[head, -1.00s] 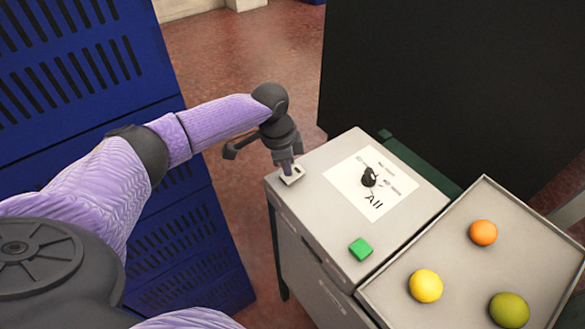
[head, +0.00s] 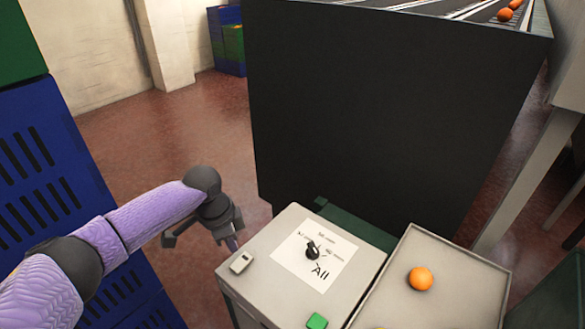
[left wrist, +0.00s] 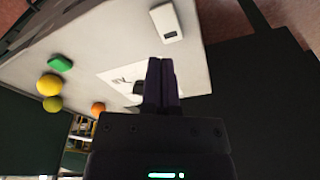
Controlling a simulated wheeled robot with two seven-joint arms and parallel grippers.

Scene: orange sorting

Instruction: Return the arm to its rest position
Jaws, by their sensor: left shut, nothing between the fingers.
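My left arm comes in from the left in the head view. Its gripper (head: 233,243) is shut and empty, beside the far left edge of the grey control box (head: 262,285). A small white switch (head: 241,262) on the box's corner lies just in front of the fingertips, with a small gap in the picture. In the left wrist view the closed fingers (left wrist: 160,68) point toward the box top, with the white switch (left wrist: 166,22) beyond them. My right gripper is not in view.
The box top also carries a black knob (head: 313,252) on a white label and a green button (head: 317,321). A tray (head: 440,262) with an orange (head: 421,279) adjoins it. Blue crates (head: 40,170) stand left, a large black machine (head: 370,110) behind. Floor (head: 180,130) between them is clear.

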